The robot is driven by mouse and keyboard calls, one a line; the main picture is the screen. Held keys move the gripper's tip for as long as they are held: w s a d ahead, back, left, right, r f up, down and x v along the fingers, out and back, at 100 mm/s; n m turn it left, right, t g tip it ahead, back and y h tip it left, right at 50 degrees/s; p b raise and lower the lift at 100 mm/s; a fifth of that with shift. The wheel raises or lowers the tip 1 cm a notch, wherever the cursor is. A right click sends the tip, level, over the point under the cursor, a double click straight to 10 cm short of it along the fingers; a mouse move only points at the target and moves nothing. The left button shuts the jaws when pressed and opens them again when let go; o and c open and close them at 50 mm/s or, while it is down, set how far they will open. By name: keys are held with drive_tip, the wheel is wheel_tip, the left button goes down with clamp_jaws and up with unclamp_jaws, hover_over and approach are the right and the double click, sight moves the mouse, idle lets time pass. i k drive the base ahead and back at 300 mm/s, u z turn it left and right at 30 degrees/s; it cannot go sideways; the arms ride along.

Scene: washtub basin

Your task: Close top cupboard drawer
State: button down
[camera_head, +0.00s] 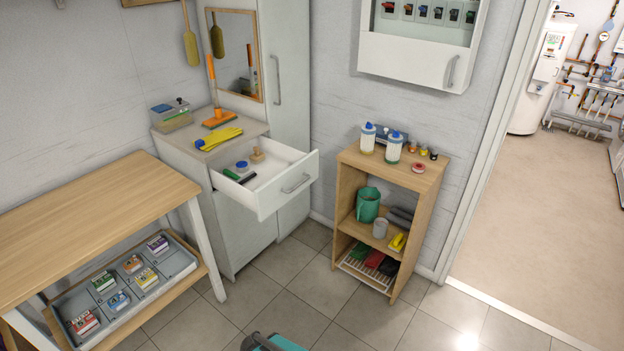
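The white cupboard (246,238) stands against the back wall at left of centre. Its top drawer (284,197) is pulled well out toward the right front. The drawer front carries a grey bar handle (296,184). Inside the drawer lie a blue-lidded round item (242,167), a small wooden item (257,155) and a dark green and black item (239,176).
A wooden shelf unit (347,192) with bottles and a green jug (368,204) stands right of the drawer. A wooden table (90,215) stands at left. Yellow gloves (218,138) lie on the cupboard top. Tiled floor (295,318) in front is mostly clear.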

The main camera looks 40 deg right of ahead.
sight(286, 170)
drive_tip(key=z, duration=0.1)
drive_tip(key=i, duration=0.95)
drive_tip(key=u, duration=0.1)
